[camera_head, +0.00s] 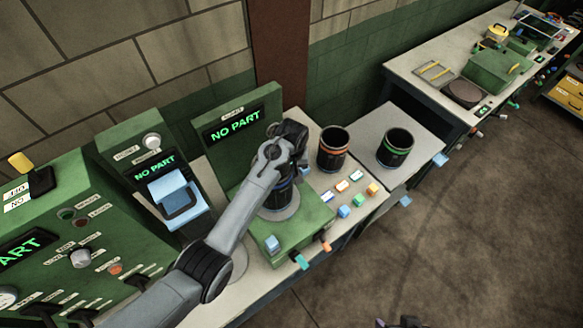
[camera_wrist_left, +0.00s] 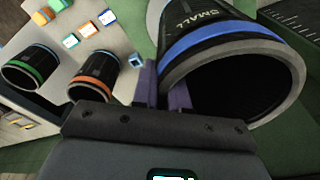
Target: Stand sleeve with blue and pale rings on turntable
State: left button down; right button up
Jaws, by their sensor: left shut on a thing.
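The dark sleeve with a blue ring (camera_head: 280,196) is at the turntable (camera_head: 293,212), a pale disc on the green station. It looks roughly upright over the disc; I cannot tell whether its base touches. In the left wrist view the sleeve (camera_wrist_left: 225,45) shows its blue band, a grey rim, its open dark mouth and the word SMALL. A separate pale ring is not clear. My left gripper (camera_head: 297,160) is shut on the sleeve's wall, its purple fingers (camera_wrist_left: 163,88) at the rim. Only a dark bit of my right gripper (camera_head: 398,322) shows at the bottom edge.
A sleeve with an orange ring (camera_head: 333,148) and one with a green ring (camera_head: 397,148) stand to the right. Several coloured blocks (camera_head: 350,190) lie before them. The green station's panel (camera_head: 236,125) behind the turntable reads NO PART. A blue-topped device (camera_head: 173,192) stands left.

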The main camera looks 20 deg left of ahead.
pick_arm(q)
jog(key=shift+w+f, duration=0.1)
jog(key=shift+f, duration=0.35)
jog(key=c, duration=1.6)
grip_release()
jog(key=shift+f, duration=0.2)
jog(key=o, duration=0.5)
jog(key=shift+c, duration=0.2)
jog(key=shift+r, duration=0.15)
jog(key=r+b, duration=0.1)
jog(key=r, duration=0.2)
jog(key=s+r+b, duration=0.1)
jog(key=r, duration=0.3)
jog(key=r+b, duration=0.1)
jog(key=r, duration=0.3)
jog(key=shift+s+d+r, duration=0.15)
jog(key=shift+d, duration=0.1)
jog(key=shift+r+b, duration=0.3)
jog(key=shift+r, duration=0.05)
jog(key=shift+s, duration=0.15)
